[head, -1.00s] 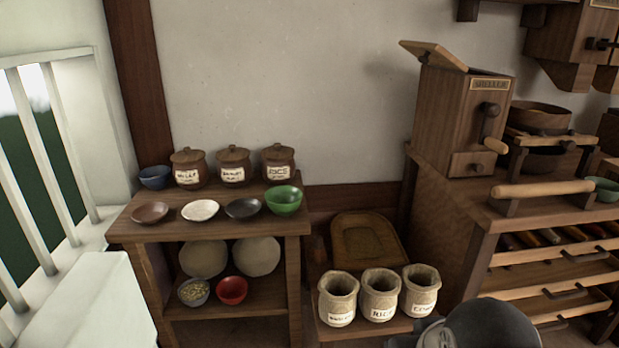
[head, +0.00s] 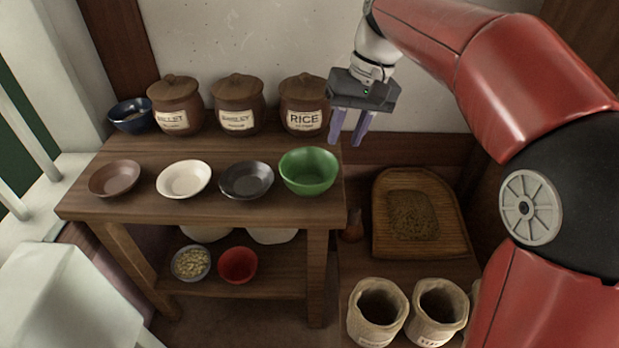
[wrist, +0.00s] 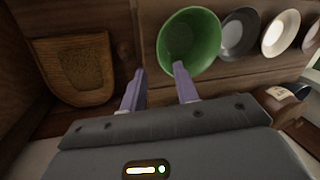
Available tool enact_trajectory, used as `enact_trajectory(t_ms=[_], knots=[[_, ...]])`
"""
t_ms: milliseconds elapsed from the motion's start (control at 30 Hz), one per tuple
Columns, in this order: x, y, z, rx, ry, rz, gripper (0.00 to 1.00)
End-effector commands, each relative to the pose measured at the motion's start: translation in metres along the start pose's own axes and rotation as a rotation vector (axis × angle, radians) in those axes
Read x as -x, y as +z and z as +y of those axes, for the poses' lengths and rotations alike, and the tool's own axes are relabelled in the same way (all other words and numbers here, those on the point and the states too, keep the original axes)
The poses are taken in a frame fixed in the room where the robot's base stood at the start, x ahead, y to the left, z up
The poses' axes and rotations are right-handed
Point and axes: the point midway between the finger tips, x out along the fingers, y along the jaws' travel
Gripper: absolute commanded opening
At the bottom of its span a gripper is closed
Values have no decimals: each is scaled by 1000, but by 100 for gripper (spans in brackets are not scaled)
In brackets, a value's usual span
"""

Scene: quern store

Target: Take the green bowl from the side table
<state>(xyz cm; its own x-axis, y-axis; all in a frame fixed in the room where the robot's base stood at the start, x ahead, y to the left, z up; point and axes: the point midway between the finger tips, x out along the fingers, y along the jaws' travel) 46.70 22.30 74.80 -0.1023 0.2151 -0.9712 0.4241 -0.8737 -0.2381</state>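The green bowl (head: 309,172) stands upright at the right front of the wooden side table (head: 140,215). In the wrist view the green bowl (wrist: 189,41) lies just beyond my fingertips, nearer the right finger. My gripper (head: 346,143) hangs above and to the right of the bowl, beside the RICE jar, with its fingers pointing down. In the wrist view my gripper (wrist: 159,68) has its two purple fingers apart with nothing between them. The bowl looks empty.
A dark bowl (head: 246,180), a white bowl (head: 184,179) and a brown bowl (head: 115,179) stand left of the green one. The RICE jar (head: 304,104) stands close behind it. A tray (head: 417,215) and sacks (head: 378,312) sit lower right.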

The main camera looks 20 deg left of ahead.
Motion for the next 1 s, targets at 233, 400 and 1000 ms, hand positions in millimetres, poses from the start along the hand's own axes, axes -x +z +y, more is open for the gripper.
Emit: enact_trajectory(t_ms=[233, 400, 1000], knots=[[-28, -2, -1, 4, -3, -7, 31], [-53, -3, 0, 3, -2, -7, 31], [-77, -4, 0, 2, -1, -3, 12]])
